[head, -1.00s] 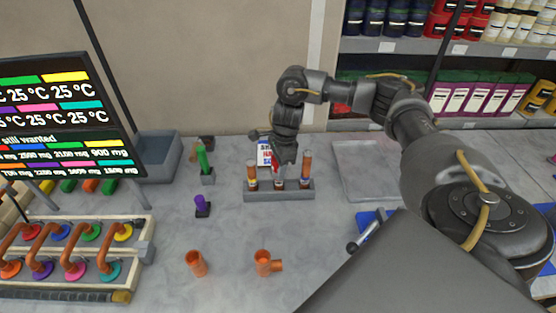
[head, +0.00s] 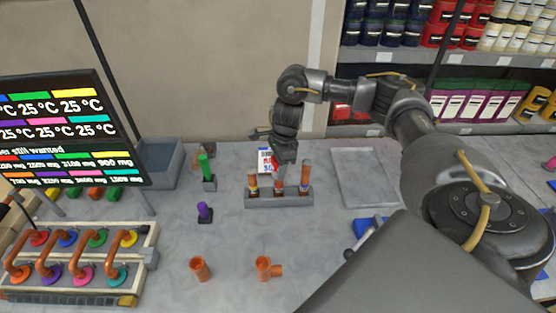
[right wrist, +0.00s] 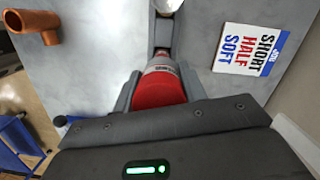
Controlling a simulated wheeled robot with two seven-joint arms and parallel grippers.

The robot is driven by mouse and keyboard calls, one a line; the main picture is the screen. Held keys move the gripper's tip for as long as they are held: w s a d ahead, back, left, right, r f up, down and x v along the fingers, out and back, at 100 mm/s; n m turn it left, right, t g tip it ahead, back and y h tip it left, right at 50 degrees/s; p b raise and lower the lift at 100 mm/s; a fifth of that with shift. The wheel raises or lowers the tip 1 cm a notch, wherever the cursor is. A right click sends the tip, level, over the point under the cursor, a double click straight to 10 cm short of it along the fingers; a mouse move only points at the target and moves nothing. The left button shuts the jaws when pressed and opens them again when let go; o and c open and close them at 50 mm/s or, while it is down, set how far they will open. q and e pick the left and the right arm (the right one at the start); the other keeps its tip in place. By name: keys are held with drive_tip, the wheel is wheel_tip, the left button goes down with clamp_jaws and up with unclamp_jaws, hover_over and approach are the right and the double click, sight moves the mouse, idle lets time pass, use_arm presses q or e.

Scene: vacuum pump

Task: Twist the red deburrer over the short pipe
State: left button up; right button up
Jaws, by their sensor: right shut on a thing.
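My right gripper (head: 281,170) is over the middle of the grey rack (head: 292,199) and shut on the red deburrer (right wrist: 160,90). In the right wrist view its fingers stand on either side of the red body. In the head view the deburrer is mostly hidden by the gripper, just above the middle copper pipe (head: 279,187). I cannot tell whether it sits on that pipe. Another copper pipe (head: 253,185) stands at the left of the rack and a taller one (head: 304,176) at the right. My left gripper is out of view.
A job card (right wrist: 248,50) reading short, half, soft stands behind the rack. Green (head: 205,167) and purple (head: 204,210) tools stand in holders to the left. Copper fittings (head: 200,269) (head: 265,268) stand in front. A grey tray (head: 368,200) lies right. A pipe manifold (head: 75,265) is at the left.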

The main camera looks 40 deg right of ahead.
drive_tip(key=shift+r+p, duration=1.25)
drive_tip(key=shift+r, duration=0.35)
drive_tip(key=s+a+f+n+g+b, duration=0.1)
drive_tip(key=s+a+f+n+b, duration=0.1)
drive_tip(key=a+n+b, duration=0.4)
drive_tip(key=s+a+f+n+b, duration=0.3)
drive_tip(key=a+b, duration=0.5)
drive_tip(key=a, duration=0.3)
drive_tip(key=shift+s+f+n+g, duration=0.4)
drive_tip(key=shift+s+n, duration=0.35)
drive_tip(key=shift+n, duration=0.65)
